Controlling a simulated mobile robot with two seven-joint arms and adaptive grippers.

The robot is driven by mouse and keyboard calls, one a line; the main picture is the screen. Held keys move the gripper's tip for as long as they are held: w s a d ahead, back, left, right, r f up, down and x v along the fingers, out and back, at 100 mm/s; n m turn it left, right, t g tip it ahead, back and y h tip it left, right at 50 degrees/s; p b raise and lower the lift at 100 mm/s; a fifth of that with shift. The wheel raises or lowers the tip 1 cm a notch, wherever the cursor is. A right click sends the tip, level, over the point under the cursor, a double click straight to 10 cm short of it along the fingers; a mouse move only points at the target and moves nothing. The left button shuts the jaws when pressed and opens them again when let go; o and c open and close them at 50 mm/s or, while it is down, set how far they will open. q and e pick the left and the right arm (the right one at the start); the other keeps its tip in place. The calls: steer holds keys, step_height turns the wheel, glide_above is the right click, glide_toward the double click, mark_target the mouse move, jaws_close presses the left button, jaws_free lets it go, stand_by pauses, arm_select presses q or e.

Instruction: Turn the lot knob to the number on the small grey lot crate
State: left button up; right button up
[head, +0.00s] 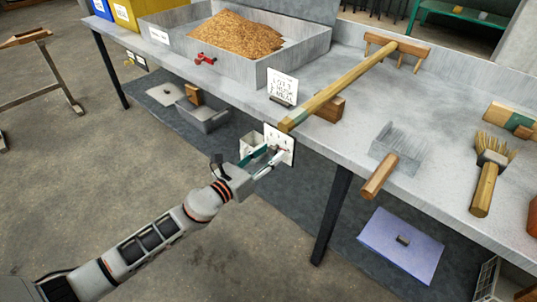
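A white panel (286,137) with small dark marks hangs at the table's front edge. The lot knob cannot be made out on it; my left gripper covers the panel's lower left. My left gripper (273,154) has its two teal-padded fingers apart, with the tips at or just in front of the panel. I cannot tell whether they touch a knob. A small pale grey box (248,141) shows just behind the gripper, left of the panel. A grey crate (212,118) lies on the lower shelf; no number is readable on either. My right gripper is not in view.
A dark table leg (332,212) stands right of my gripper.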

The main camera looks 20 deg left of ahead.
arm_select(q)
steer(key=shift+s, duration=0.1)
steer(key=v, duration=1.1)
steer(key=shift+s+a, duration=0.15)
steer(key=shift+s, duration=0.25)
